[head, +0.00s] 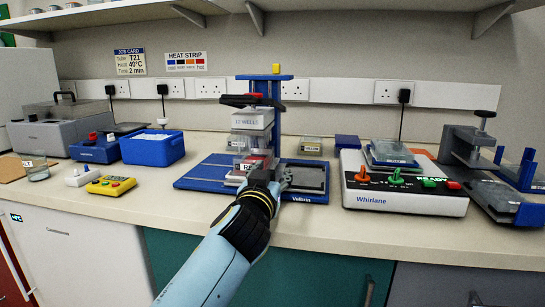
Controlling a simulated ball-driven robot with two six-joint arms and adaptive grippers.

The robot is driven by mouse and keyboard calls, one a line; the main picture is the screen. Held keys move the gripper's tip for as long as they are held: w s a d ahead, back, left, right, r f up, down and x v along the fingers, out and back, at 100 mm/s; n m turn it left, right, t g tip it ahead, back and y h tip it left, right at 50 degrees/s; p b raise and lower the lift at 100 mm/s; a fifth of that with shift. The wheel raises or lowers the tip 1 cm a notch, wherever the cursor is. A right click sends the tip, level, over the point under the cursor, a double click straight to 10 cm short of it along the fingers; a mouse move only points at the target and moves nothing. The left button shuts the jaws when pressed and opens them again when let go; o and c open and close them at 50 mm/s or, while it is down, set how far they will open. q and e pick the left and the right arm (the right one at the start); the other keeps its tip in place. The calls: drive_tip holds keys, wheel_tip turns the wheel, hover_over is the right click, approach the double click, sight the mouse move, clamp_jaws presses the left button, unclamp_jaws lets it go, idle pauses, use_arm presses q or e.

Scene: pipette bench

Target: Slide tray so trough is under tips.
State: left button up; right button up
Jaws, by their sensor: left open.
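A blue stand (276,78) holds a raised head with a dark red-topped part. Under it, a white block marked "12 WELLS" (252,121) and clear-sided boxes with a red label (252,164) are stacked above a blue base (203,174). A dark grey tray (306,179) lies on the right part of this base. My left gripper (273,178) is open at the front of the base, between the boxes and the dark tray; contact is unclear. It hides part of the base. I cannot make out the tips or a trough. My right gripper is not in view.
A white Whirlane machine (402,191) with coloured knobs stands right of the base. A blue ice box (152,147) and a yellow device (111,186) are at left. Small boxes (311,146) lie behind.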

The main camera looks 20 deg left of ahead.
use_arm(q)
wheel_tip(320, 180, up, 9)
drive_tip(key=shift+d+f, duration=0.1)
drive_tip(key=shift+s+f, duration=0.1)
idle(0.6)
